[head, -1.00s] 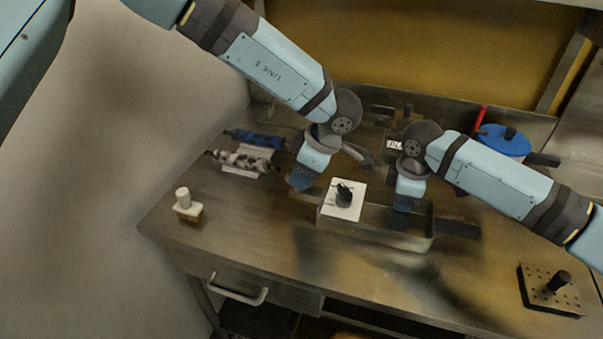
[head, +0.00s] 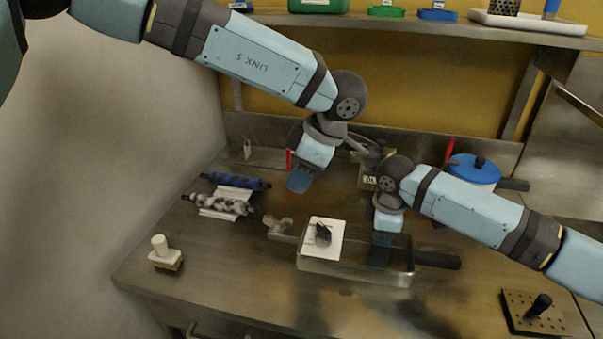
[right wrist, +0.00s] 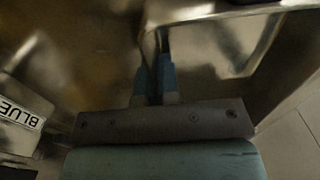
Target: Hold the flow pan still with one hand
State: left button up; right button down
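The flow pan is taken to be the shallow rectangular metal pan (head: 350,273) with a dark handle on its right, standing on the steel table. A white card (head: 331,226) with a small dark object (head: 323,236) lies over its left part. My right gripper (head: 380,257) reaches down at the pan's back wall. In the right wrist view its fingers (right wrist: 154,72) sit close together astride the pan's metal rim (right wrist: 210,13). My left gripper (head: 298,183) hangs above the table behind the pan, apart from it; its finger gap is not clear.
A grey metal fitting (head: 280,228) is left of the pan. Blue and mottled rollers (head: 222,203) lie further left, near a white-handled block (head: 165,255). A blue-lidded pot (head: 474,170) stands back right. A perforated plate with a knob (head: 535,315) is front right.

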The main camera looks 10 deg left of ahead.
jog(key=c, duration=1.3)
grip_release()
jog(key=shift+o, duration=0.2)
jog(key=shift+r, duration=0.15)
